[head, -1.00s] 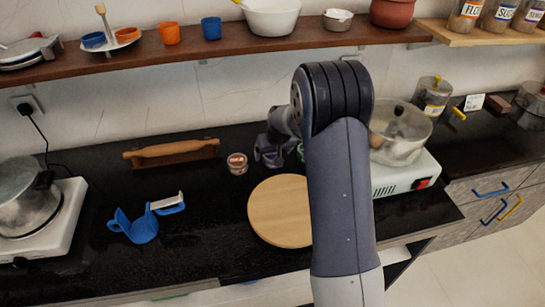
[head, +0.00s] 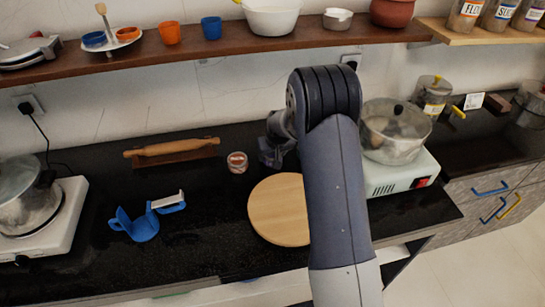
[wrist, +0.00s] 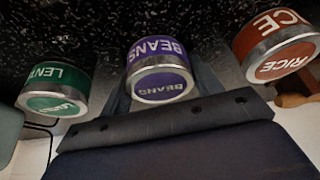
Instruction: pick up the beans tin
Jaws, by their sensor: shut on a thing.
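The beans tin (wrist: 160,72) has a purple label and a silver rim. It sits in the middle of the wrist view, between the fingers of my gripper (wrist: 163,88), which is shut on it. The beans tin cannot be made out there behind the gripper. I cannot tell whether it is clear of the counter.
The red rice tin (wrist: 276,47) stands close on one side and the green lentils tin (wrist: 56,88) on the other. A round wooden board (head: 277,212) lies in front. A rolling pin (head: 172,147) is at the left. A hob with a pot (head: 394,130) is at the right.

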